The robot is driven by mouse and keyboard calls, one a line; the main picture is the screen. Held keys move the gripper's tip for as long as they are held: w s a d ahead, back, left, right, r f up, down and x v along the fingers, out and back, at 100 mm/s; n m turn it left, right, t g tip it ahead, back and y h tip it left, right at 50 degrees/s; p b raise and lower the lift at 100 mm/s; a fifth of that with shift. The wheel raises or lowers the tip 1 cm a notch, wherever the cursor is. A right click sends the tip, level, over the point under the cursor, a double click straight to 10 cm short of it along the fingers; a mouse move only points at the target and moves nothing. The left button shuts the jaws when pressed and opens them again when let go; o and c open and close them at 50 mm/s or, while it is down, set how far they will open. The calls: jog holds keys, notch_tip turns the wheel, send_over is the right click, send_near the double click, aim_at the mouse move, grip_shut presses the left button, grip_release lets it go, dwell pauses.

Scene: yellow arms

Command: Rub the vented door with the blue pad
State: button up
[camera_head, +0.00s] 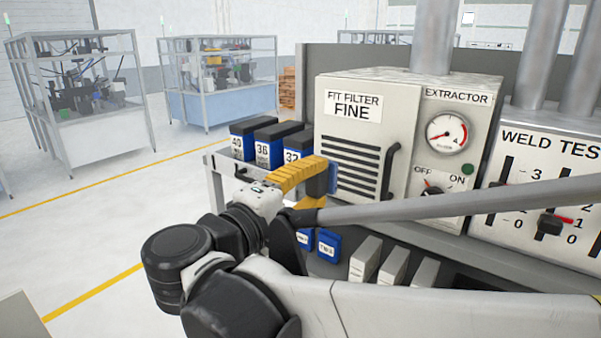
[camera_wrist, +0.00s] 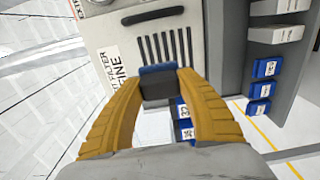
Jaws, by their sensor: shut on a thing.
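The vented door (camera_head: 360,140) is a cream panel with dark slots, a dark handle and a "FIT FILTER FINE" label; its slots also show in the wrist view (camera_wrist: 166,46). The blue pad (camera_head: 333,178) is at the door's lower left in the head view. In the wrist view the pad (camera_wrist: 158,70) is the blue face of a dark block. My gripper (camera_wrist: 159,90) is shut on this block between its yellow fingers. The pad faces the door just below the slots' ends; I cannot tell if they touch. My gripper (camera_head: 319,184) also shows in the head view.
Blue numbered boxes (camera_head: 270,143) stand left of the door. More blue boxes (camera_head: 328,244) and pale blocks (camera_head: 366,258) sit below. The extractor gauge (camera_head: 446,134) and the weld test panel (camera_head: 540,190) are to the right. Open floor lies left.

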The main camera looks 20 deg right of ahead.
jog(key=w+a+f+b, duration=0.1)
jog(key=w+a+f, duration=0.3)
jog(key=w+f, duration=0.15)
jog(key=x, duration=0.6)
jog(key=shift+w+d+r, duration=0.2)
jog(key=shift+w+d, duration=0.05)
jog(key=shift+w, duration=0.05)
jog(key=shift+x, duration=1.1)
jog(key=shift+s+d, duration=0.1)
jog(key=shift+s, duration=0.05)
dwell(0.3)
jog(key=shift+b, duration=0.55)
dwell(0.8)
